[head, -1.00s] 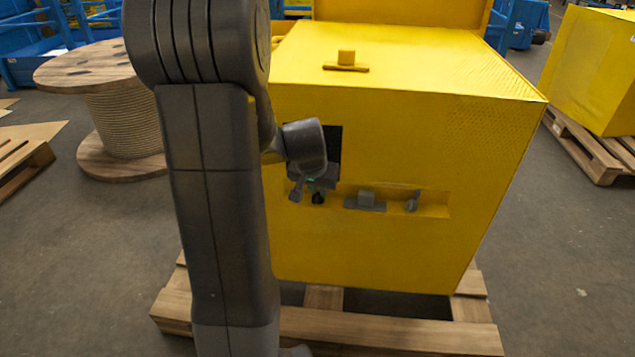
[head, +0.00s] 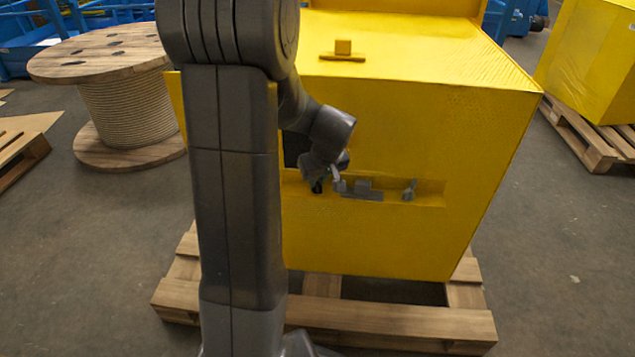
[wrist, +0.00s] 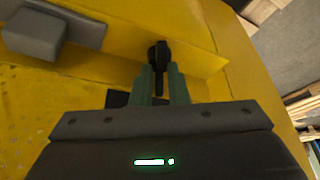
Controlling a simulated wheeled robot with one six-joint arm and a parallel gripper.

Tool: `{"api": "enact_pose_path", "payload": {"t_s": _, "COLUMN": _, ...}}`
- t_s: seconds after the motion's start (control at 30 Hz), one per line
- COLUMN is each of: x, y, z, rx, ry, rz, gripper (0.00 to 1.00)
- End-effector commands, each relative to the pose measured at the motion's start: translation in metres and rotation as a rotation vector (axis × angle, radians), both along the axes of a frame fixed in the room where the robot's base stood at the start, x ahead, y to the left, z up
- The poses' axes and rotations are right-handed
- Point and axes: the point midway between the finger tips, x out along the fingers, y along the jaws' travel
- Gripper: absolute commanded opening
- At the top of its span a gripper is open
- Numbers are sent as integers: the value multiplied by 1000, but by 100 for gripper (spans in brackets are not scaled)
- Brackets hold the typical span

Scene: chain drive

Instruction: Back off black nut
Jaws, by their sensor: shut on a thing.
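The black nut (wrist: 158,52) has a dark round head and a narrow bar pointing toward my gripper in the wrist view. My gripper (wrist: 160,80) has its two green fingers shut on that bar. In the head view the nut (head: 318,187) is a small dark spot at the left part of the recessed ledge on the yellow housing (head: 400,240). My gripper (head: 322,178) reaches it from above and right. My wrist partly covers the spot, so the fingertips are hard to make out there.
A grey block on a plate (head: 362,190) sits on the ledge right of the nut, with a grey lever (head: 408,190) further right. A dark opening (head: 294,148) is above left. The housing stands on a wooden pallet (head: 390,325). A cable reel (head: 125,100) is at left.

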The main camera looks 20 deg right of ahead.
Motion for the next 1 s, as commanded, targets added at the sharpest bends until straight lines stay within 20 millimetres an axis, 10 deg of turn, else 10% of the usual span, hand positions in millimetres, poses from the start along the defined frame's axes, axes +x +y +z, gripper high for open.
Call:
{"api": "enact_pose_path", "payload": {"t_s": 0.83, "x": -1, "y": -1, "z": -1, "rx": 2, "ry": 5, "rz": 148, "gripper": 0}}
{"api": "enact_pose_path", "payload": {"t_s": 1.0, "x": -1, "y": -1, "z": -1, "rx": 1, "ry": 4, "rz": 148, "gripper": 36}}
